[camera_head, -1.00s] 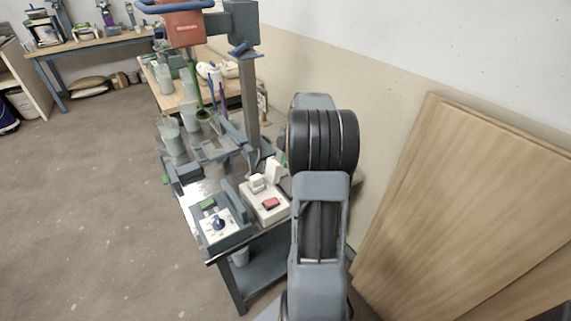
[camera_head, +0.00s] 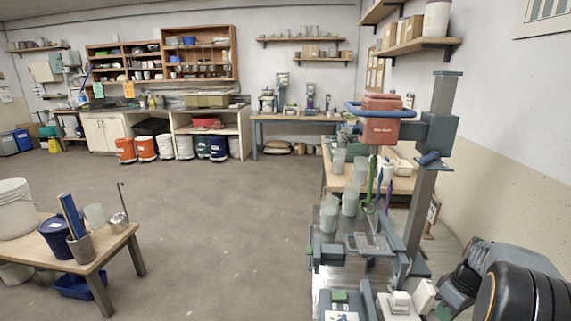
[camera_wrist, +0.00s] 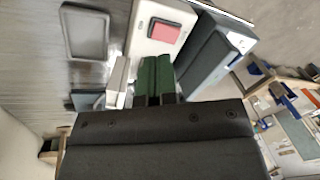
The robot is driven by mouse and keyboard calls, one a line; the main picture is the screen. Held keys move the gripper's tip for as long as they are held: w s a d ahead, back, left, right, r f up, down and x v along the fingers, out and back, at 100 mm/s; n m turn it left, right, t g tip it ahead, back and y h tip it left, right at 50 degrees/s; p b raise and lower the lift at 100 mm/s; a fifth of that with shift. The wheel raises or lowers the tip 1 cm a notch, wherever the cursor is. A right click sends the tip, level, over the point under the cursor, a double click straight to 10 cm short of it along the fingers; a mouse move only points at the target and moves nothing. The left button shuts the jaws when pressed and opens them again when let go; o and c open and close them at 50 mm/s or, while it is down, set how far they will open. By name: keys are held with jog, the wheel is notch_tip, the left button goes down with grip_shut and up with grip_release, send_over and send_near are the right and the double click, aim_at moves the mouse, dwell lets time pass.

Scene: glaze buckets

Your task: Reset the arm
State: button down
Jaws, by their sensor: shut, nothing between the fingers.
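My gripper (camera_wrist: 155,72) shows in the wrist view with its two green fingers together and nothing between them. It is beside a pale box with a red switch (camera_wrist: 165,31) and a dark grey block (camera_wrist: 214,55). In the head view my arm fills the lower right corner, and the gripper's fingertips cannot be made out there.
A workbench with a red-headed mixer stand (camera_head: 381,120), several translucent cups (camera_head: 329,213) and a white switch box (camera_head: 399,304) is right of centre. A low table (camera_head: 110,243) with buckets stands at left. The floor (camera_head: 210,200) between is clear.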

jog(key=s+a+r+m+t+p, duration=0.1)
jog(key=s+a+r+p, duration=0.1)
jog(key=a, duration=0.6)
jog(key=s+a+r+m+t+h+p, duration=0.1)
jog(key=s+a+r+m+p, duration=0.1)
jog(key=s+a+r, duration=0.2)
jog(key=s+a+r+m+t+h+p, duration=0.1)
jog(key=s+a+r+p, duration=0.1)
jog(key=a+r, duration=0.4)
jog(key=s+a, duration=0.1)
jog(key=a, duration=0.4)
jog(key=shift+s+a+r+m+t, duration=0.2)
jog(key=shift+a+r+m+t, duration=0.1)
jog(key=shift+a, duration=0.1)
